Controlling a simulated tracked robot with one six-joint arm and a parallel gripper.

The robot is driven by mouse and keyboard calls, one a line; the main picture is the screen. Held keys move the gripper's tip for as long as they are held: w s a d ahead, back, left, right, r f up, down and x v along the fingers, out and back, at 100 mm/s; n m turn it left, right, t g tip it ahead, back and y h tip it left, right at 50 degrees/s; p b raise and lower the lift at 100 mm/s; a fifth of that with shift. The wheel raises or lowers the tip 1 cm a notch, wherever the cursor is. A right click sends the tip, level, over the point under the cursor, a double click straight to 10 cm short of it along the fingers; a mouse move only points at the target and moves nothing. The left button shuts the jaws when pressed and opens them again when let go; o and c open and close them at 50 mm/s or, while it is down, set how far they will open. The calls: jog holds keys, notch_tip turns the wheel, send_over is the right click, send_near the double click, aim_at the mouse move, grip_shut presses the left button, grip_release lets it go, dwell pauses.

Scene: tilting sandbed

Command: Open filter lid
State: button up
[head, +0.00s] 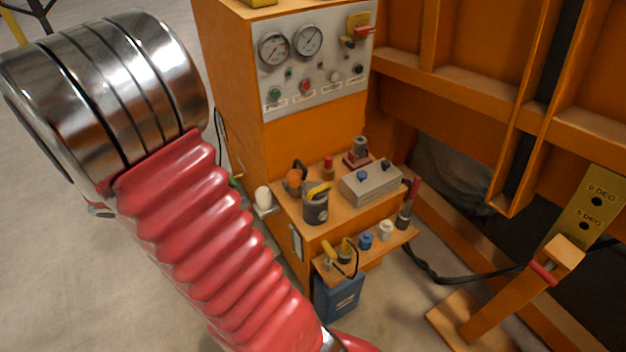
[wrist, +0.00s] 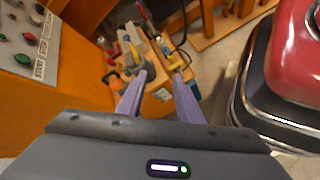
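A dark grey canister (head: 315,208) with a yellow lever across its top stands on the orange bench. It looks like the filter, with its lid down as far as I can see, but I cannot be sure. My gripper (wrist: 160,71) is open in the wrist view, its two purple-grey fingers apart with nothing held between them. The fingers point toward the cluttered bench, which lies beyond the tips. My gripper does not show in the head view.
The orange bench (head: 283,206) also holds a grey box (head: 371,184) and an orange-topped part (head: 294,180). A lower shelf carries small caps, including a blue one (head: 365,240). A gauge panel (head: 316,62) stands behind. A blue container (head: 339,296) sits below; a dark cable runs right.

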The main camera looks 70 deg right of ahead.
jog(key=s+d+f+n+g+h, duration=0.35)
jog(key=d+f, duration=0.35)
jog(key=d, duration=0.3)
jog(key=n+g+h, duration=0.1)
jog(key=n+h, duration=0.2)
send_near(327, 187)
jog(key=w+d+v, duration=0.1)
jog(key=v, duration=0.3)
jog(key=shift+s+a+f, duration=0.1)
jog(key=shift+a+f, duration=0.05)
jog(key=shift+a, duration=0.1)
jog(key=shift+s+d, duration=0.1)
jog(key=x, duration=1.3)
jog(key=shift+s+d+f, duration=0.1)
jog(key=shift+s+d, duration=0.05)
jog(key=shift+s, duration=0.1)
jog(key=shift+c, duration=0.6)
grip_shut()
